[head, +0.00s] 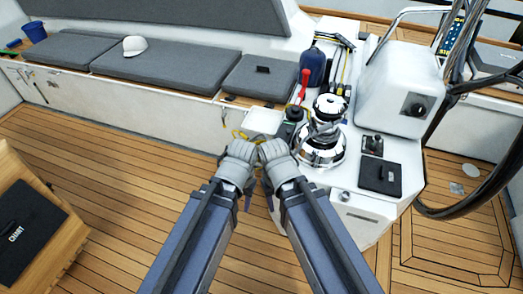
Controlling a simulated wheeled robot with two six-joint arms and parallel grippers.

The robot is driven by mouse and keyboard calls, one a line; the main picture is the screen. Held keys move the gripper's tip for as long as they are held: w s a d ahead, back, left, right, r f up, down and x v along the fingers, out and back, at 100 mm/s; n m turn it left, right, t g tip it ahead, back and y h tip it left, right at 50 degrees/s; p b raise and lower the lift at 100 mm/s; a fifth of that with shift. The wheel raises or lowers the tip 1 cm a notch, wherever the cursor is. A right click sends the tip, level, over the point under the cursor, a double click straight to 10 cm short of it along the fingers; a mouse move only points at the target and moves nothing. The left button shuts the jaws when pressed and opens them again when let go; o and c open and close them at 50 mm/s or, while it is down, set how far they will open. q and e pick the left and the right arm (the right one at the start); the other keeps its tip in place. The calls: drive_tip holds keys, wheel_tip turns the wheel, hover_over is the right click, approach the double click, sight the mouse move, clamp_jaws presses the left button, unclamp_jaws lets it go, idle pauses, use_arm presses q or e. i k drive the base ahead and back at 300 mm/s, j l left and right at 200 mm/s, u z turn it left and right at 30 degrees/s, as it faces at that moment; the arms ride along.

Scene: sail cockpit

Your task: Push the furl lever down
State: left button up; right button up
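The steering console carries a small black lever on a square plate (373,145), to the right of the chrome winches. A red upright handle (303,87) stands further back on its left side. No label shows which of these is the furl lever. My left gripper (246,190) and my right gripper (268,188) are side by side in front of the console's left edge, apart from both the lever and the handle. Their fingers are mostly hidden by my wrists, so I cannot tell whether they are open or shut.
A steering wheel (500,180) is at right. A cushioned bench (160,76) lines the back left. A wooden table (75,228) is at lower left.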

sight(329, 61)
drive_tip(key=i+j, duration=0.3)
drive_tip(key=i, duration=0.2)
drive_tip(key=i+j, duration=0.3)
drive_tip(key=i, duration=0.2)
drive_tip(key=i+j, duration=0.3)
drive_tip(key=i, duration=0.15)
drive_tip(key=i+j, duration=0.3)
drive_tip(key=i, duration=0.2)
drive_tip(key=i+j, duration=0.3)
drive_tip(key=i, duration=0.2)
drive_tip(key=i+j+z, duration=0.1)
drive_tip(key=z, duration=0.2)
drive_tip(key=i+j+z, duration=0.25)
drive_tip(key=k+l+z, duration=0.1)
drive_tip(key=z, duration=1.35)
